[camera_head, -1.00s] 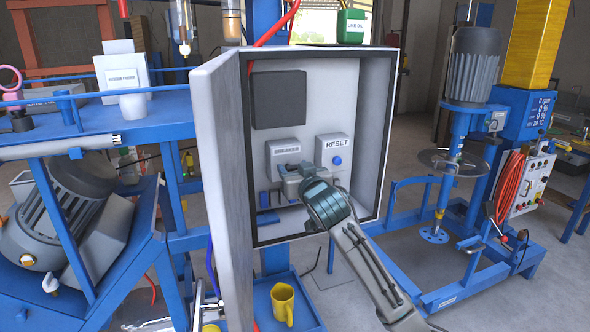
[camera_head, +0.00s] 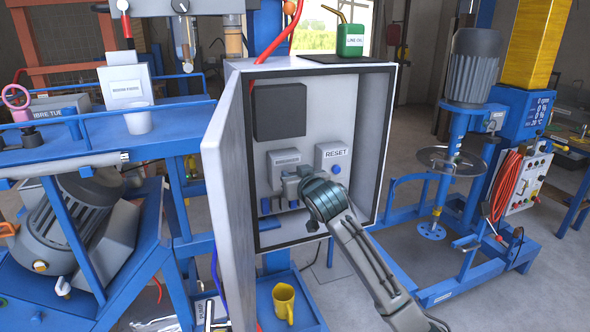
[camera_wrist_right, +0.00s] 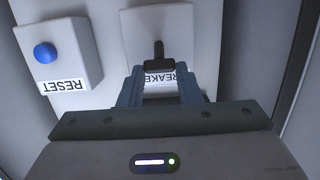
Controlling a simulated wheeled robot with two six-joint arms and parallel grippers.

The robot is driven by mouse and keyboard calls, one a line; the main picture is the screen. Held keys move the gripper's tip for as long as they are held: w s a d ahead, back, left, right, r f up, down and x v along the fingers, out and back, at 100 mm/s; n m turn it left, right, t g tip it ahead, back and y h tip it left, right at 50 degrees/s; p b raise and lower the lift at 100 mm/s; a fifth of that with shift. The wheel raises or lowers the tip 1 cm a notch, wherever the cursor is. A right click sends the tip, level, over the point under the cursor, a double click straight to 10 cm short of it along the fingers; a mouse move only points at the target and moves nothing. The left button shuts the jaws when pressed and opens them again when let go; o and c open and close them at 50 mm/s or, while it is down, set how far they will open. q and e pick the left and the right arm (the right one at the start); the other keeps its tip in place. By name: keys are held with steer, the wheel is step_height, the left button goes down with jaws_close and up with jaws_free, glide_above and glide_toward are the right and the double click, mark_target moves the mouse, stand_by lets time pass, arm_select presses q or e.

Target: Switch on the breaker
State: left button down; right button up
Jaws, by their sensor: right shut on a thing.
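The breaker (camera_head: 284,157) is a pale grey box on the back panel inside the open electrical cabinet. My right gripper (camera_head: 291,182) is in front of its lower part and hides it there. In the right wrist view, which looks upside down, the breaker (camera_wrist_right: 183,25) carries a black lever (camera_wrist_right: 158,62). The two blue-grey fingers of my right gripper (camera_wrist_right: 159,72) are on either side of the lever's end and shut on it. They partly cover the breaker's label. My left gripper is not in view.
A RESET box (camera_head: 333,158) with a blue button is right of the breaker. The cabinet door (camera_head: 228,200) stands open at left.

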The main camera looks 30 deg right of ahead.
steer(key=o, duration=1)
steer(key=b+v, duration=0.4)
steer(key=v, duration=0.6)
steer(key=shift+s+a, duration=0.1)
steer(key=shift+s, duration=0.25)
